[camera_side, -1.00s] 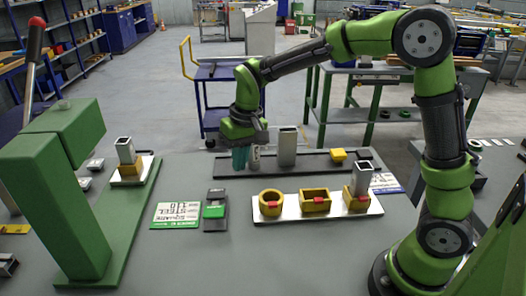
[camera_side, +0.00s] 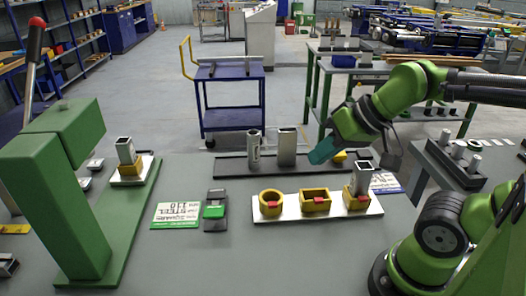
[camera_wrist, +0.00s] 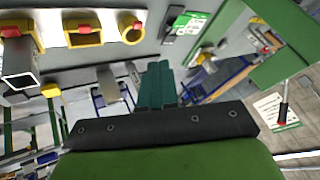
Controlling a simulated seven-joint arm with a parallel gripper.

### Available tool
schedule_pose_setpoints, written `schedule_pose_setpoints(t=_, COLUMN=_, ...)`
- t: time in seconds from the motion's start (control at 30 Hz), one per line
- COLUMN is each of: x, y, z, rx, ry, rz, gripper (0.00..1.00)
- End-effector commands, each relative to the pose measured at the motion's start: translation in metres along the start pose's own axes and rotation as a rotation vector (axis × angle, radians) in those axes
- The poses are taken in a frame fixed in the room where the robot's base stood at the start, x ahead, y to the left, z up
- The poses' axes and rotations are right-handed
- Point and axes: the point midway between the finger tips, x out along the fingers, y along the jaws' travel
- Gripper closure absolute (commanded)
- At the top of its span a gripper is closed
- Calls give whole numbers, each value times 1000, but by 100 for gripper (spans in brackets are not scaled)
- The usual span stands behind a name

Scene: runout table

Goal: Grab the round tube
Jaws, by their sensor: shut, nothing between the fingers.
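The round tube (camera_side: 253,146) stands upright at the left of the dark rail (camera_side: 228,169) in the side view. It also shows, small, in the wrist view (camera_wrist: 133,73), just left of my fingers. A wider rectangular tube (camera_side: 287,149) stands to its right on the rail. My gripper (camera_side: 320,153), with teal fingers, is shut and empty, tilted down-left. In the side view it appears to the right of both tubes, clear of the round tube. The shut fingers (camera_wrist: 157,84) point away from the wrist view camera.
A white plate holds a round yellow holder (camera_side: 271,203), a rectangular one (camera_side: 315,201) and one with a square tube (camera_side: 363,177) in it. A yellow block (camera_side: 339,156) sits on the rail. A green press (camera_side: 60,190) stands left. The grey table front is clear.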

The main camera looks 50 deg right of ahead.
Motion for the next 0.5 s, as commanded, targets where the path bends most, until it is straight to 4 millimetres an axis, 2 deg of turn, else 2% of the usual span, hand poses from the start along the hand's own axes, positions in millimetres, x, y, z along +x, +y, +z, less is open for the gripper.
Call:
schedule_pose_setpoints(t=0.23, x=0, y=0, z=0, rx=0, ry=-1, rz=0, gripper=100)
schedule_pose_setpoints(t=0.5, x=0, y=0, z=0, rx=-1, ry=-1, rz=0, gripper=60)
